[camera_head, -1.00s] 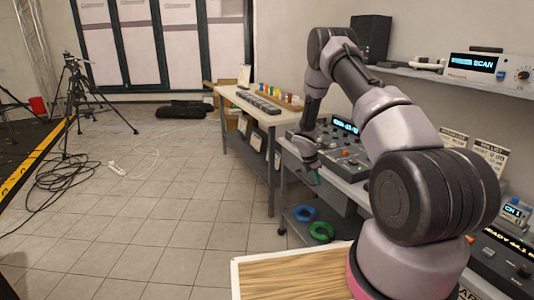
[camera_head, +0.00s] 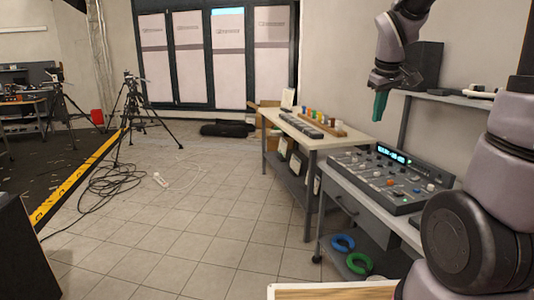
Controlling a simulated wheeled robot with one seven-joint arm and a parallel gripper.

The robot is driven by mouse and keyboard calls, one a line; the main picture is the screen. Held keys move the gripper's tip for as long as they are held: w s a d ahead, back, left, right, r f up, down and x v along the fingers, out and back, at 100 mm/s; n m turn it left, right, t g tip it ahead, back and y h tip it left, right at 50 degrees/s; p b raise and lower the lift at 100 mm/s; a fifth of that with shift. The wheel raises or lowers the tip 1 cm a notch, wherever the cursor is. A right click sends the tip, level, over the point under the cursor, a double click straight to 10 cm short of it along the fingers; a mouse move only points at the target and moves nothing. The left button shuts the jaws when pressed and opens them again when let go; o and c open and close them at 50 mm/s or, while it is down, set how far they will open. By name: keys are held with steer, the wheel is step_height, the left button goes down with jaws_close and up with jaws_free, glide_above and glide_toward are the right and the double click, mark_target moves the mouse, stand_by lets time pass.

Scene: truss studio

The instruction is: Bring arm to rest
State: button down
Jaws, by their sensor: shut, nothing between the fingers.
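My gripper (camera_head: 380,104) hangs from my raised arm at the upper right, with teal-green fingers pointing down. The fingers are together with nothing between them. It is in the air, in the picture above the mixing console and apart from it. My arm rises along the right side, and its upper part leaves the top of the picture.
A mixing console (camera_head: 393,178) stands on a grey desk at the right, below a wall shelf (camera_head: 447,98). A white-topped table (camera_head: 303,131) holds bottles. Blue (camera_head: 342,243) and green (camera_head: 360,263) rings lie on the low shelf. Cables (camera_head: 110,188) and tripods are left.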

steer(key=s+a+r+m+t+y, duration=0.1)
steer(key=s+a+r+m, duration=0.2)
steer(key=s, duration=0.6)
steer(key=s+a+r+m+t+y, duration=0.1)
steer(key=s+a+r+m+y, duration=0.1)
steer(key=s, duration=0.8)
steer(key=a+r+m, duration=0.1)
steer(key=m, duration=0.1)
steer(key=shift+a+r+m+t, duration=0.2)
steer(key=shift+m+t, duration=0.2)
